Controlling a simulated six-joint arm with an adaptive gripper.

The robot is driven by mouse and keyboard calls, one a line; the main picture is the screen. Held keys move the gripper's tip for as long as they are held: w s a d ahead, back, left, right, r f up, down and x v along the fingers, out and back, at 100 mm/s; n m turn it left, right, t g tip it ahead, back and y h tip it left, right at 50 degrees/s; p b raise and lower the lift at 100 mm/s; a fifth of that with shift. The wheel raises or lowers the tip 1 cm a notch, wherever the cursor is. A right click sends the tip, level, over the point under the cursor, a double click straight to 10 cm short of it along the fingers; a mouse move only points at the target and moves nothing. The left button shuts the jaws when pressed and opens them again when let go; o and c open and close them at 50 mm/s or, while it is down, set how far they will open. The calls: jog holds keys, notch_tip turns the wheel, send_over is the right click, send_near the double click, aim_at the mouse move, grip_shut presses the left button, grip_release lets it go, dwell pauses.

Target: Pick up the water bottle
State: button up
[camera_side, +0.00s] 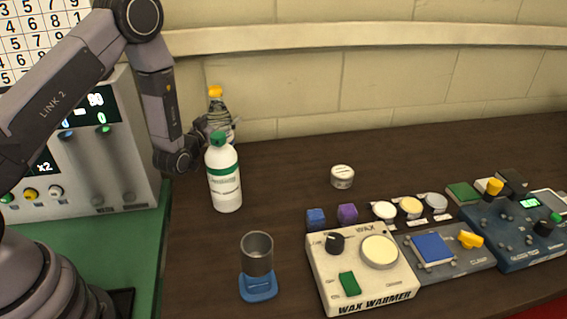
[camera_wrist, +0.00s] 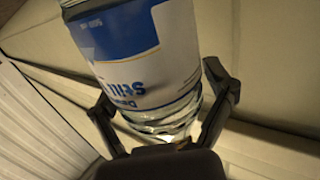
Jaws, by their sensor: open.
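The water bottle (camera_side: 217,108) is clear with a yellow-orange cap and stands upright near the back wall in the side view. Its lower part is hidden behind a white bottle with a green cap (camera_side: 224,178). My gripper (camera_side: 206,134) is beside the water bottle, partly hidden by the white bottle. In the wrist view the water bottle (camera_wrist: 140,60), with a blue and white label, lies between the two open fingers of my gripper (camera_wrist: 163,102). I cannot tell whether either finger touches it.
A metal cup on a blue base (camera_side: 257,262) stands in front. A small white jar (camera_side: 342,177) stands to the right. The wax warmer (camera_side: 362,268) and other devices fill the right side. A grey control cabinet (camera_side: 84,150) stands at left. Bare dark tabletop (camera_side: 290,185) lies between.

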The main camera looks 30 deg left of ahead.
jog(key=shift+w+a, duration=0.1)
jog(key=shift+w, duration=0.25)
jog(key=shift+c, duration=0.3)
jog(key=c, duration=1)
jog(key=shift+r, duration=0.15)
